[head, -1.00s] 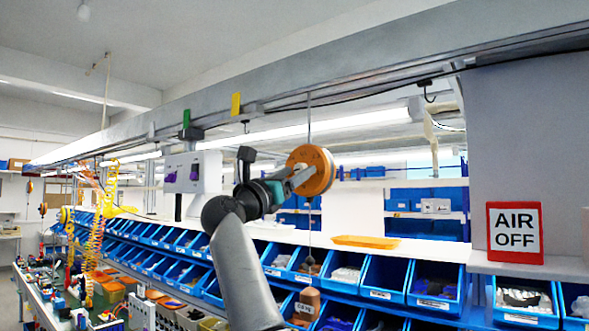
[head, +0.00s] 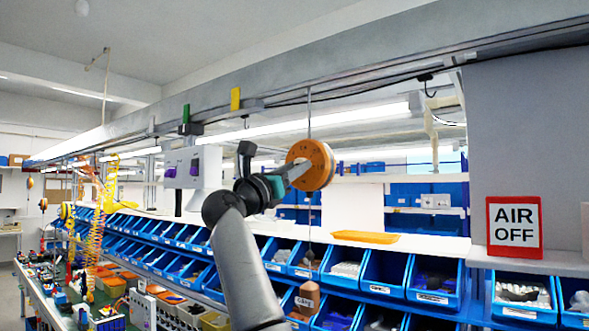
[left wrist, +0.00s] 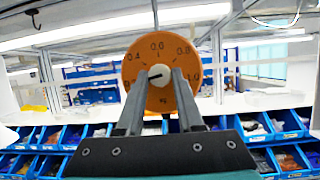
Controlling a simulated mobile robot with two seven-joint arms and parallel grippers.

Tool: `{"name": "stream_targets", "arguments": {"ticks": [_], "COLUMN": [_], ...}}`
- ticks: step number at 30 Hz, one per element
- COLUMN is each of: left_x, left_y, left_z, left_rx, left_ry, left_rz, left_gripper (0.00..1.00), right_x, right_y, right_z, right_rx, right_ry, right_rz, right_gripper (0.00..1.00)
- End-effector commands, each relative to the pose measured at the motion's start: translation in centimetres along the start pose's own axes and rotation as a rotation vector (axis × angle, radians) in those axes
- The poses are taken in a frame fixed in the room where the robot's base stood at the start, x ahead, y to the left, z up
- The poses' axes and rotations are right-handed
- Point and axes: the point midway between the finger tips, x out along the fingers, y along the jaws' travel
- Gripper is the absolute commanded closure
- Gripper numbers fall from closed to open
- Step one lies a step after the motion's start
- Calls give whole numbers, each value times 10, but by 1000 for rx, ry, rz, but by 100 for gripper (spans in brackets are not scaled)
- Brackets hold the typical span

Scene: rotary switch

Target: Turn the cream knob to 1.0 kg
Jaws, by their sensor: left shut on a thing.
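A round orange dial (head: 322,166) hangs on a thin line below the overhead beam in the head view. In the left wrist view the dial (left wrist: 139,66) faces me with black numbers; 0.4, 0.8 and 1.0 are legible. The cream knob (left wrist: 158,73) shows at the dial's centre, with a dark mark on it; its exact setting is unclear. My left gripper (left wrist: 160,82) is shut on the cream knob, one finger on each side, covering the dial's lower part. In the head view my left gripper (head: 298,170) reaches the dial's face. My right gripper is out of view.
A brown block (head: 307,298) hangs under the dial on the line. Blue bins (head: 386,270) fill the rack below, and an orange tray (head: 365,237) lies on the shelf above them. A grey box (head: 192,168) is left of my gripper. An AIR OFF sign (head: 514,228) stands right.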

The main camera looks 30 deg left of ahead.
Motion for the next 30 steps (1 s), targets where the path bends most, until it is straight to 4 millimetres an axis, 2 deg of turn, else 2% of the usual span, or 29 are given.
{"name": "stream_targets", "arguments": {"ticks": [14,30], "left_x": [0,0], "left_y": [2,7], "left_z": [-1,1], "left_rx": [94,532], "left_ry": [-4,-23], "left_rz": [-36,-218], "left_gripper": [100,100], "right_x": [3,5], "right_y": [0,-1], "right_z": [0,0], "right_rx": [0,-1], "right_ry": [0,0], "right_rz": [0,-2], "right_gripper": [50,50]}}
